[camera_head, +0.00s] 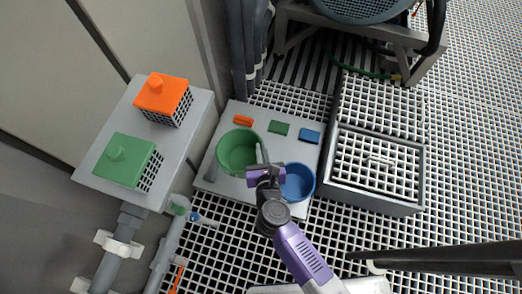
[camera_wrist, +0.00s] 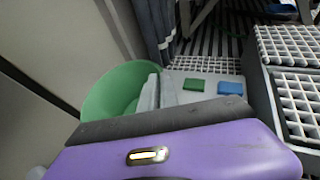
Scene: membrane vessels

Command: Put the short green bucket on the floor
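The green bucket (camera_head: 233,152) is over the left part of the light grey platform (camera_head: 231,192). Its open top faces up; I cannot tell whether its base touches the platform. It also shows in the wrist view (camera_wrist: 104,97), left of the fingers. My gripper (camera_head: 262,154) is at the bucket's right rim. In the wrist view its grey fingers (camera_wrist: 158,91) are close together, one inside and one outside the rim, and look shut on it. The purple gripper body hides the lower part of the bucket there. The grating floor (camera_head: 232,248) lies in front of the platform.
A blue bucket (camera_head: 299,184) stands close to the right of my gripper. Orange (camera_head: 243,121), green (camera_head: 278,128) and blue (camera_head: 309,136) blocks lie at the platform's back. A grey box with a grid (camera_head: 372,205) stands right. Pipes (camera_head: 166,247) run at left. Floor at far right is clear.

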